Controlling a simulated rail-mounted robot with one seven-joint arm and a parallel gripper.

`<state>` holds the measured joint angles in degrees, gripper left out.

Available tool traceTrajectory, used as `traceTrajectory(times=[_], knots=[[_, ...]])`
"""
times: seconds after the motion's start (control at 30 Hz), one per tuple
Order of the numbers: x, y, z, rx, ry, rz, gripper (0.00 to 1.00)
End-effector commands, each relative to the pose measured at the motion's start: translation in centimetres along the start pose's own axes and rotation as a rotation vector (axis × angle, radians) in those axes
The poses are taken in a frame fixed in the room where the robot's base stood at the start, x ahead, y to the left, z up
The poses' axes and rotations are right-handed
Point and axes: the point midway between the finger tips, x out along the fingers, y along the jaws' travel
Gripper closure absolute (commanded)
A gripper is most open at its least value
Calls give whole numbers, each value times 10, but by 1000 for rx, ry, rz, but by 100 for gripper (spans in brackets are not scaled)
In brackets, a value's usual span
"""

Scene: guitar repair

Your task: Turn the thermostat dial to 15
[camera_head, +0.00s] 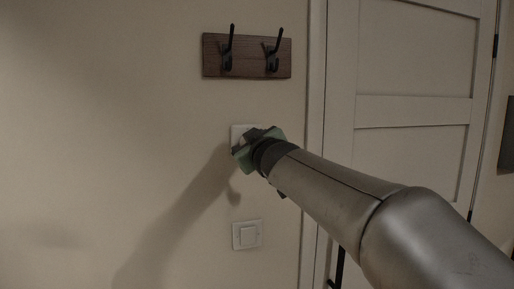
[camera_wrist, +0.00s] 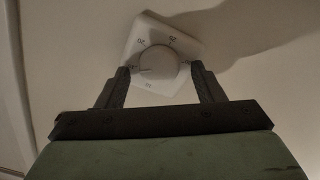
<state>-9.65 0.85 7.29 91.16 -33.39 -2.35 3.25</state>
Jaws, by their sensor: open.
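The thermostat is a white square plate (camera_head: 237,130) on the wall, mostly hidden behind my gripper in the head view. In the wrist view the thermostat plate (camera_wrist: 183,25) appears tilted, with a round white dial (camera_wrist: 158,62) at its middle. Numbers such as 20 and 25 show around the dial, and a partly readable mark lies below it. My gripper (camera_wrist: 162,78) is open, with one dark finger on each side of the dial's lower part. I cannot tell whether the fingers touch it. In the head view my gripper (camera_head: 243,146) is in front of the plate.
A wooden rack (camera_head: 246,56) with two black hooks is on the wall above the thermostat. A white light switch (camera_head: 247,235) is below it. A white panelled door (camera_head: 400,110) with a frame stands to the right. The wall to the left is bare.

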Motion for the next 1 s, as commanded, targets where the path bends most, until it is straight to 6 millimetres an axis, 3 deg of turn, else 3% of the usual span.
traceTrajectory(times=[0.17, 0.5, 0.7, 1.0], knots=[[-26, 2, -2, 0, 1, 2, 38], [-109, -1, -2, 0, 5, -1, 38], [-149, -1, 0, 0, 4, 0, 38], [-171, 0, 0, 0, 0, 0, 38]])
